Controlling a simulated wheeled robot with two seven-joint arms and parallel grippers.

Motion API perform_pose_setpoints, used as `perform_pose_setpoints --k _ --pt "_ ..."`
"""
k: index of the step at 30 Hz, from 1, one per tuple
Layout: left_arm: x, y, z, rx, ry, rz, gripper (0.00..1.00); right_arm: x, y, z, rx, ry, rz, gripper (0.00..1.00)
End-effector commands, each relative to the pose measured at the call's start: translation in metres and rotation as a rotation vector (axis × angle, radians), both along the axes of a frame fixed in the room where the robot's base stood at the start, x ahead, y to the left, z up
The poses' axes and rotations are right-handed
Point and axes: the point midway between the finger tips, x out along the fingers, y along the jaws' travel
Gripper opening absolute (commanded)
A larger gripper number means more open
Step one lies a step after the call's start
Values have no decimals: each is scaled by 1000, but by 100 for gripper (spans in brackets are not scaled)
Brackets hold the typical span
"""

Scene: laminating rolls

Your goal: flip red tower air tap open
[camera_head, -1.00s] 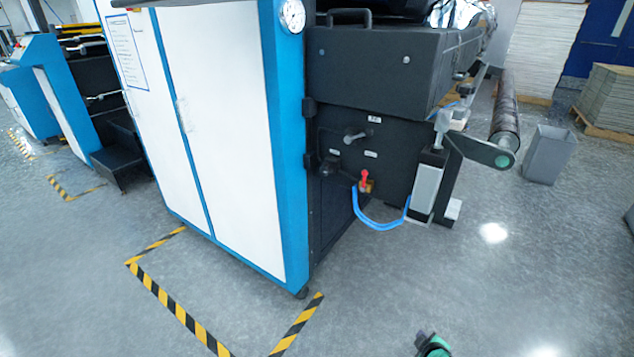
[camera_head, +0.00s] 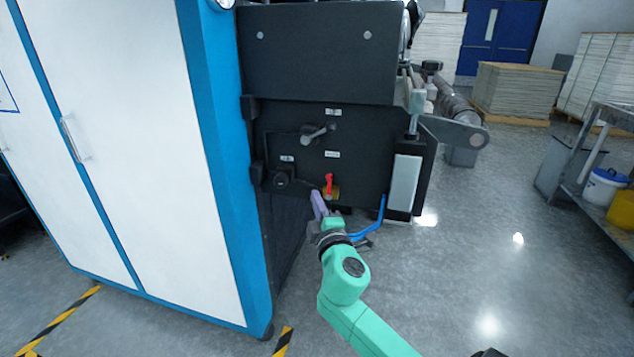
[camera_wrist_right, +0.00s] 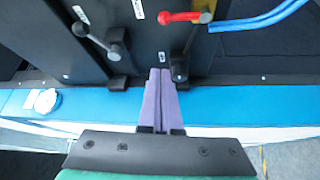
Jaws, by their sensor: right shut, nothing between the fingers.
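The red tap handle (camera_head: 329,182) stands upright on a brass valve body (camera_head: 332,194), low on the machine's dark end panel. In the right wrist view the red handle (camera_wrist_right: 182,17) lies across the top, with the brass body (camera_wrist_right: 206,10) at its right end. My right gripper (camera_head: 316,196) has purple fingers, shut and empty, just left of and below the tap in the head view. In the right wrist view its shut fingertips (camera_wrist_right: 160,73) are below the red handle in the picture, apart from it. My left gripper is not in view.
A grey-knobbed lever (camera_head: 318,133) and a black knob (camera_head: 282,180) are on the same panel near the tap. A blue hose (camera_head: 367,236) loops from the valve. The blue-edged white cabinet (camera_head: 140,150) stands at left. Open floor lies to the right.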

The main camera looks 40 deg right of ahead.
Motion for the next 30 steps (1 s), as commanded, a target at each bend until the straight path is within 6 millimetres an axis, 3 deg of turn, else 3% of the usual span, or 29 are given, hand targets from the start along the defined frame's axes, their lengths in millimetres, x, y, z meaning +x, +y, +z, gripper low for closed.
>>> perform_pose_setpoints --k 5,17,24,30 --pt "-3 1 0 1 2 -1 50 18 -8 3 -1 -1 1 0" --pt "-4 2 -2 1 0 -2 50 89 -42 10 0 -1 0 0" --pt "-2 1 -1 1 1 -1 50 67 -66 2 1 3 1 0" --pt "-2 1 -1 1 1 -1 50 62 -70 1 2 1 3 0"
